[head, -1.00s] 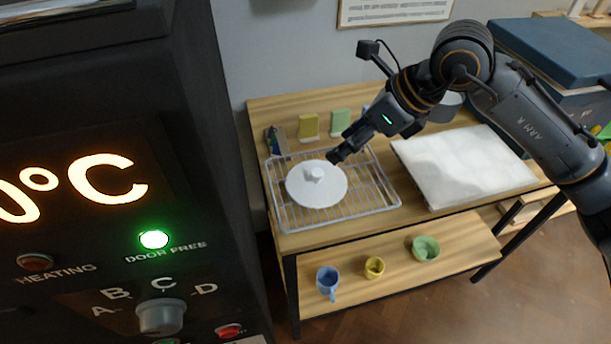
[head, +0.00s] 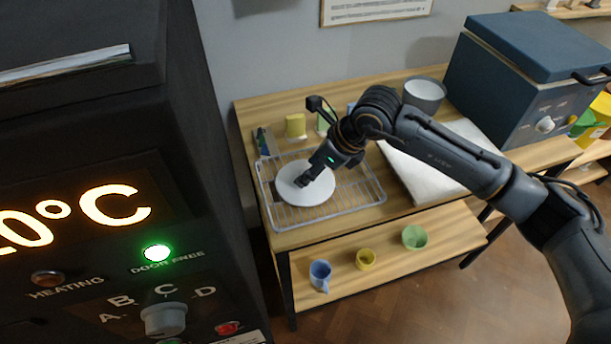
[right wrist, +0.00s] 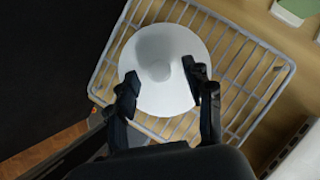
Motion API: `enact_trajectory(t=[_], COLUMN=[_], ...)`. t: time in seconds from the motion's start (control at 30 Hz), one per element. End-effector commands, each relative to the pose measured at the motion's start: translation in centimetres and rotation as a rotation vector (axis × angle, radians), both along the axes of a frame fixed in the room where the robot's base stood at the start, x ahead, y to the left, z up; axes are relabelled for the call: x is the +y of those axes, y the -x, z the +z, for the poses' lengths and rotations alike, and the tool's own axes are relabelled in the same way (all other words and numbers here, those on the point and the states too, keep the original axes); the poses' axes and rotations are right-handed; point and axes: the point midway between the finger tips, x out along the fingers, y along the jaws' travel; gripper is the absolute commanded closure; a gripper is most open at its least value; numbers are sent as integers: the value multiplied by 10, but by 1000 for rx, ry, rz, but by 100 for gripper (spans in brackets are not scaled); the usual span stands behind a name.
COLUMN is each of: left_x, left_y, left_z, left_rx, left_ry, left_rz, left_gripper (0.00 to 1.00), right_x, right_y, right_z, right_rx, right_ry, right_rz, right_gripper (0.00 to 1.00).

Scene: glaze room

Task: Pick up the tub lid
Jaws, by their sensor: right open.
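The tub lid (head: 318,203) is a white round disc lying on a wire rack (head: 332,217) on the wooden table. My left gripper is not in view.
A white slab (head: 425,175) and a grey bowl (head: 424,93) are right of the rack. Sponges, one yellow (head: 295,125), stand behind it. Blue (head: 320,273), yellow (head: 365,259) and green (head: 414,237) vessels stand on the lower shelf. A dark kiln (head: 90,130) fills the left.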

Motion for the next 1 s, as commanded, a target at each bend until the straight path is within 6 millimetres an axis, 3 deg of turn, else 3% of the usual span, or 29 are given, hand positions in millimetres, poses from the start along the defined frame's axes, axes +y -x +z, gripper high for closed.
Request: enact_trajectory(t=[0.33, 0.6, 1.0], left_x=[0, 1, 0], left_y=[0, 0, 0], left_z=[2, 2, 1], left_rx=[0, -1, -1], left_ry=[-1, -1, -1], left_rz=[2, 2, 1], left_gripper=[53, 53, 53], right_x=[5, 5, 5], right_y=[-2, -2, -3], right_z=[-10, -10, -4], right_rx=[0, 0, -1], right_ry=[0, 0, -2], right_rz=[1, 1, 1], right_gripper=[48, 100, 100])
